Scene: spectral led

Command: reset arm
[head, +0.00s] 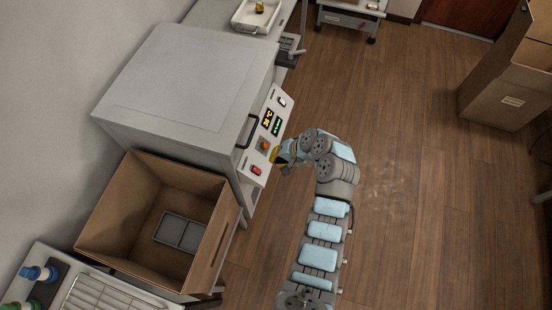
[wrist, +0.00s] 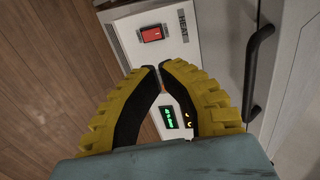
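My gripper (head: 277,156) is beside the sloped front control panel of a large grey-white machine in the head view. In the wrist view its two yellow fingers with black inner pads curve together, and the fingertips (wrist: 159,67) meet or nearly meet with nothing seen between them. My arm (head: 325,225) reaches up from the bottom of the head view and bends left toward the panel. Whether the fingertips touch the panel cannot be told.
The machine (head: 185,75) has a dark handle (head: 249,131), a red switch (head: 256,170) and lit displays (head: 268,120). The red switch also shows in the wrist view (wrist: 151,33). An open cardboard box (head: 120,235) stands below it. The wooden floor (head: 410,190) right of my arm is clear.

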